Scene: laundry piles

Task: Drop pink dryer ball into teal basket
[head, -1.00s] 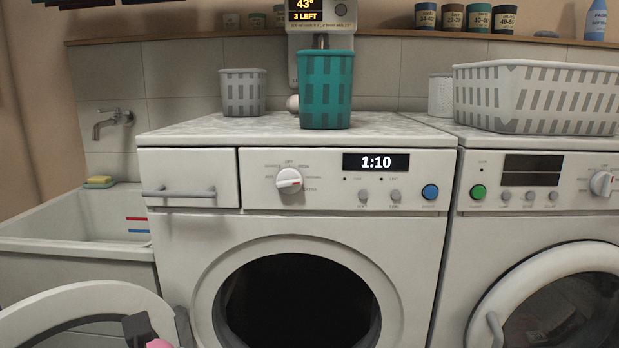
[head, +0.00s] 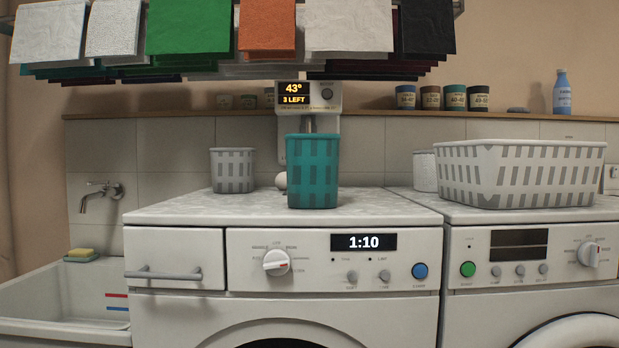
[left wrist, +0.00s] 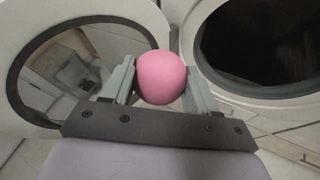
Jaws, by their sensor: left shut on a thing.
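The pink dryer ball (left wrist: 161,78) is in the left wrist view, held between the two fingers of my left gripper (left wrist: 160,84). Behind it are the open washer door and the dark drum opening. The teal basket (head: 312,172) stands upright on top of the left washing machine, near the middle of the head view. Its inside is hidden from this angle. Neither gripper shows in the head view. My right gripper is not in view.
A small grey basket (head: 232,170) stands left of the teal one, and a large white basket (head: 519,174) on the right machine (head: 540,250). Folded cloths (head: 188,27) hang above. A sink (head: 60,300) is at left.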

